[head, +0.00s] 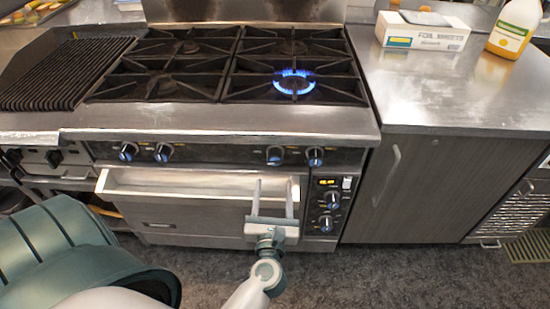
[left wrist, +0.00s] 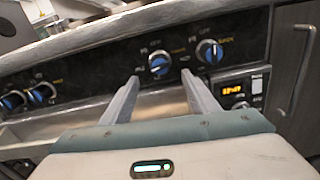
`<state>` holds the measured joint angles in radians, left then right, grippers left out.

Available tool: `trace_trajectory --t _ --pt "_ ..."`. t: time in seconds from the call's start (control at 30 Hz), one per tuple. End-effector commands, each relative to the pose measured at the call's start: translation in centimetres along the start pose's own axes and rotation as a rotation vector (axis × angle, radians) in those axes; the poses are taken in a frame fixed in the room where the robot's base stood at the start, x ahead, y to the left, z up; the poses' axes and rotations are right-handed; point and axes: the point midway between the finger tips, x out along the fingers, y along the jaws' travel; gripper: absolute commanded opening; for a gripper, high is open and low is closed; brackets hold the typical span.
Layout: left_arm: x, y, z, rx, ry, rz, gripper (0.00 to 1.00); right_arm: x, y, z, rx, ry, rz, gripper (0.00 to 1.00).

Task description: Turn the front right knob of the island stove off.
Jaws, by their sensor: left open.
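The island stove (head: 215,118) has a row of black and blue knobs on its front panel. On the right half are an inner knob (head: 274,156) and the rightmost knob (head: 315,157). A ring of blue flame (head: 295,83) burns on the front right burner. My left gripper (head: 273,183) is open and empty, fingers pointing at the panel, just below the inner knob. In the left wrist view the inner knob (left wrist: 160,64) shows between and beyond the fingertips (left wrist: 161,77), apart from them as far as I can tell. The rightmost knob (left wrist: 210,52) is right of the right finger.
A pale metal ledge (head: 150,184) juts from the oven front behind my fingers. A lit display with two lower knobs (head: 331,200) is right of the gripper. A grill (head: 62,73) adjoins at left. A foil box (head: 423,33) and a yellow jug (head: 514,28) stand on the right counter.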

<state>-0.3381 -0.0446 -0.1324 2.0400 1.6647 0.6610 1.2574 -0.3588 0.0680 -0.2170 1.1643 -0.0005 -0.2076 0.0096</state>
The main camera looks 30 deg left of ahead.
Motion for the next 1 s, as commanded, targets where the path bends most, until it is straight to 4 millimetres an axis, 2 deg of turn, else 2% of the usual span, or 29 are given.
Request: trace_trajectory --t 0.03,0.3,0.5,0.7,1.0 --pt "1.1 0.0 0.3 0.002 -0.003 0.000 0.55 -0.3 -0.2 -0.4 0.000 0.013 -0.003 0.31" --pt "6.0 0.1 0.3 0.002 -0.003 0.001 0.55 -0.8 -1.1 -1.7 -0.004 0.087 -0.014 0.31" --pt "9.1 0.0 0.1 0.003 -0.001 0.000 0.55 -1.0 -1.2 -1.1 -0.006 0.086 -0.016 0.31" --pt "10.8 0.0 0.1 0.000 -0.001 0.000 0.55 -1.1 -1.0 0.0 -0.006 0.057 -0.013 0.31" --pt "11.2 0.0 0.0 0.000 0.000 0.000 0.55 -1.1 -0.9 0.5 -0.006 0.046 -0.011 0.31"
